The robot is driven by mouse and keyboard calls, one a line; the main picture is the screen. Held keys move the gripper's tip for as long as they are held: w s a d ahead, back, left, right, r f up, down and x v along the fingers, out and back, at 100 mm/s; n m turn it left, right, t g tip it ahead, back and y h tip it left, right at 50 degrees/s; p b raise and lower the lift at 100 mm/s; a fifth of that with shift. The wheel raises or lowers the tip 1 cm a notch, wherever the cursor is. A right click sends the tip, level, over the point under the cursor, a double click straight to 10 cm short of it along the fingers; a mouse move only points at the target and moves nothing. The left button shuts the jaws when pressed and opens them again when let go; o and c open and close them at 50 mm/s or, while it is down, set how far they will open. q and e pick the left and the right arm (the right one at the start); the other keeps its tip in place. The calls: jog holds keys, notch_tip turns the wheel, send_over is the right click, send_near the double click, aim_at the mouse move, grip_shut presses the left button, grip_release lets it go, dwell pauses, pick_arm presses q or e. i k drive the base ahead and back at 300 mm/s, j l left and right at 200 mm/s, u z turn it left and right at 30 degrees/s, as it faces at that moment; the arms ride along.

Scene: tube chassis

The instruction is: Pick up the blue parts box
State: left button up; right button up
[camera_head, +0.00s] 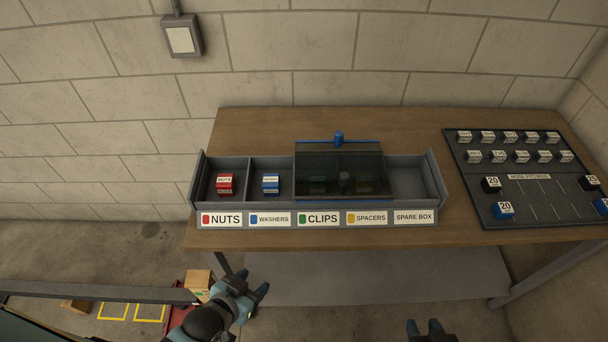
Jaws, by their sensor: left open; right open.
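The blue parts box (270,183), with a white label, sits in the second compartment from the left of the grey tray (213,210), above the WASHERS label. The red parts box (225,184) sits in the leftmost compartment, above NUTS. A dark see-through cover (338,160) with a blue rear bar and knob lies over the CLIPS and SPACERS compartments; boxes show dimly beneath it. My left gripper (252,285) is open and empty, in front of the table's front edge below the tray. My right gripper (424,325) is open and empty at the bottom edge of the view.
The tray stands on a wooden table (400,120). The rightmost SPARE BOX compartment (408,183) looks empty. A dark board (480,185) with several labelled fittings lies at the right. A block wall stands behind. A cardboard box (197,281) is low at the left.

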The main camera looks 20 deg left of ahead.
aim_at(271, 184)
jog(key=k+j+u, duration=0.1)
jog(key=u, duration=0.75)
